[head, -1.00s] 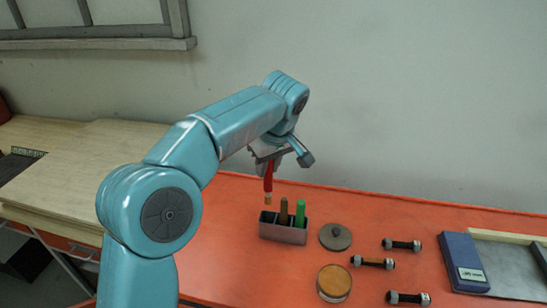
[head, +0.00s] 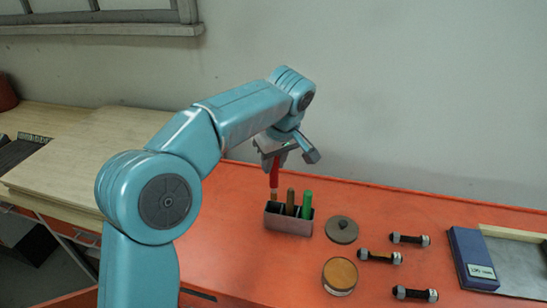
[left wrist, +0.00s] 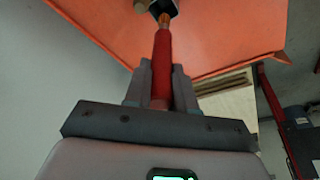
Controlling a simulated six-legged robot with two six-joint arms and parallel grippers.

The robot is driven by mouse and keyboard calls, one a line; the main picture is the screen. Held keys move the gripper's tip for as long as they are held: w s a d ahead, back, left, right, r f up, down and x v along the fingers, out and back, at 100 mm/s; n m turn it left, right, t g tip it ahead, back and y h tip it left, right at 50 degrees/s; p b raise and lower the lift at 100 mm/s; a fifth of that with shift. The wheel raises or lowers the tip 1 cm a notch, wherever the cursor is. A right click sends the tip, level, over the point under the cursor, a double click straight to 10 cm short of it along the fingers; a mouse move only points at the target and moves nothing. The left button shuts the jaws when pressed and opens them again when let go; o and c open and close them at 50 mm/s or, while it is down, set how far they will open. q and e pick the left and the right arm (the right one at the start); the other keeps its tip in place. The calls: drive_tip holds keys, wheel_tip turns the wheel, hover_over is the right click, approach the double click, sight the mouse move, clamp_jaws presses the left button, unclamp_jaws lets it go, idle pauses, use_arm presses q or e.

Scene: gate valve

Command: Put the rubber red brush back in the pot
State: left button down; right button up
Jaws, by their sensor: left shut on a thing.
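The red brush (head: 274,175) hangs upright, tip down, in my left gripper (head: 275,156). My left gripper is shut on its upper part. The brush tip is right above the left end of the grey pot (head: 289,222), close to its rim; I cannot tell if it has entered the opening. A brown-handled brush (head: 290,202) and a green-handled brush (head: 307,206) stand in the pot's other compartments. In the left wrist view, the red brush (left wrist: 162,62) runs from between the fingers to a dark opening of the pot. My right gripper is not in view.
A grey lid (head: 342,229) and a round tan-topped container (head: 340,275) are right of the pot. Several dark bolts (head: 409,239) and a blue box (head: 473,259) lie farther right. The orange table (head: 235,225) is clear left of the pot.

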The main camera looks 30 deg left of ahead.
sight(273, 186)
use_arm(q)
drive_tip(key=b+x, duration=0.2)
drive_tip(key=x, duration=0.1)
drive_tip(key=d+b+x, duration=0.1)
drive_tip(key=x, duration=0.1)
drive_tip(key=shift+s+f+b, duration=0.25)
drive_tip(key=shift+f+b, duration=0.05)
drive_tip(key=shift+b, duration=0.05)
drive_tip(key=b+x, duration=0.2)
drive_tip(key=x, duration=0.1)
drive_tip(key=shift+w+d, duration=0.1)
drive_tip(key=shift+d, duration=0.1)
drive_tip(key=shift+f, duration=0.3)
drive_tip(key=shift+s+d+b, duration=0.1)
drive_tip(key=shift+s+b, duration=0.15)
drive_tip(key=shift+b, duration=0.05)
drive_tip(key=shift+w, duration=0.15)
drive_tip(key=c, duration=0.9)
unclamp_jaws()
drive_tip(key=shift+o, duration=0.2)
